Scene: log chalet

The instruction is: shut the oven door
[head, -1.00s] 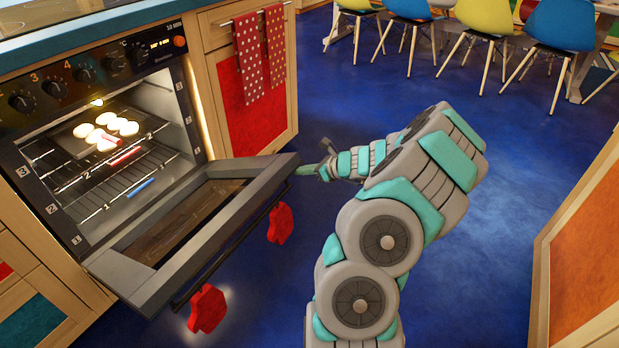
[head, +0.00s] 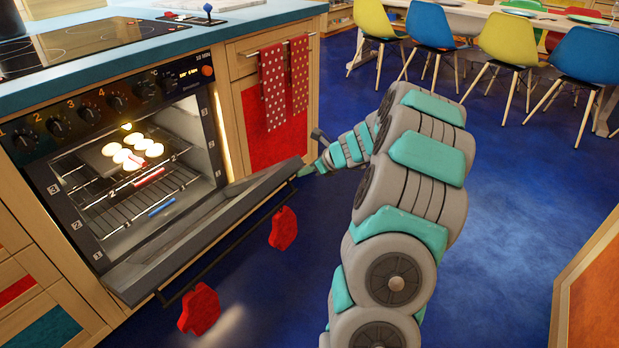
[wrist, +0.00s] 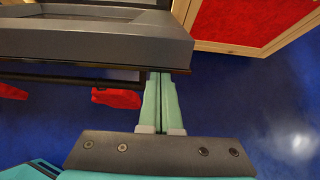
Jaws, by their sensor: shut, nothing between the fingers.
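The oven (head: 120,160) stands at the left with its door (head: 200,235) partly open, tilted up from flat. A dark bar handle (head: 225,250) runs along the door's outer side. My gripper (head: 308,170) is shut and empty at the door's far right corner. In the wrist view its closed green fingers (wrist: 160,78) reach to the underside of the door's edge (wrist: 100,45), beside the end of the bar handle (wrist: 60,82). The tips appear to touch the door, but the contact itself is hidden.
Round pale food (head: 130,155) lies on a tray on the oven's rack. Red mitt-shaped pieces (head: 199,308) hang at the bar handle. Dotted towels (head: 273,90) hang on the cabinet right of the oven. Chairs (head: 510,48) stand at the back; blue floor (head: 500,220) is clear.

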